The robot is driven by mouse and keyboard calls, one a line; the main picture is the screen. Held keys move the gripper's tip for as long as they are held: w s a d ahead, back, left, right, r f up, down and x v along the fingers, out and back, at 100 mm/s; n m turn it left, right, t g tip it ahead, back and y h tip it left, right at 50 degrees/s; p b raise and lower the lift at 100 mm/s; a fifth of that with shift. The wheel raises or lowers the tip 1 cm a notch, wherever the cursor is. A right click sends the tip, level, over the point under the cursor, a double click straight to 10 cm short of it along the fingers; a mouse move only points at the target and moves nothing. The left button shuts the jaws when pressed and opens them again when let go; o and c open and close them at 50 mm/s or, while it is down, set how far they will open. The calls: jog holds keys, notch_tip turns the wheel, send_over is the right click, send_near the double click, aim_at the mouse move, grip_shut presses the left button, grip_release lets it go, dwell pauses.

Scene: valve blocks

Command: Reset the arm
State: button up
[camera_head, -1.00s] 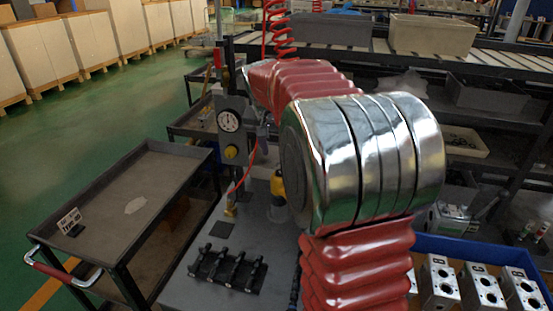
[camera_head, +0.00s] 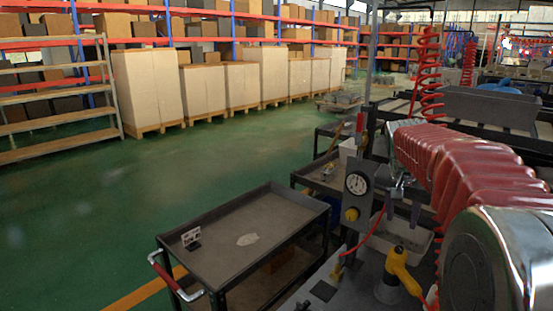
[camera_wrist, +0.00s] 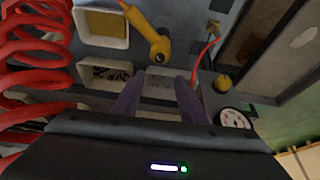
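My arm, in a red ribbed sleeve (camera_head: 455,165) with a shiny metal joint (camera_head: 500,262), reaches from the lower right of the head view toward the back. My gripper (camera_head: 403,212) points down at its far end, above the bench by the dial gauge. In the wrist view my gripper (camera_wrist: 158,98) has its two dark fingers spread apart. A greyish patch shows between them, apparently on the surface beyond; I see nothing held.
A dark cart (camera_head: 275,225) with a red handle stands left of the bench. A round gauge (camera_head: 357,184), a yellow-handled tool (camera_head: 402,270) and a pale bin (camera_head: 400,236) are close to the gripper. Red coiled hose (camera_wrist: 30,75) hangs beside it. Green floor is open at left.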

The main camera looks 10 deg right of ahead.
jog(key=s+a+f+n+t+y, duration=0.1)
jog(key=s+a+f+n, duration=0.2)
jog(key=s+a, duration=0.9)
jog(key=s+a+f+n+t+y, duration=0.1)
jog(key=s+a+f+n+y, duration=0.1)
jog(key=s+a+n, duration=0.4)
jog(key=shift+s+a+f+t, duration=0.3)
jog(key=shift+s+a+f, duration=0.25)
jog(key=shift+s+a, duration=3.05)
jog(key=shift+s+d, duration=0.7)
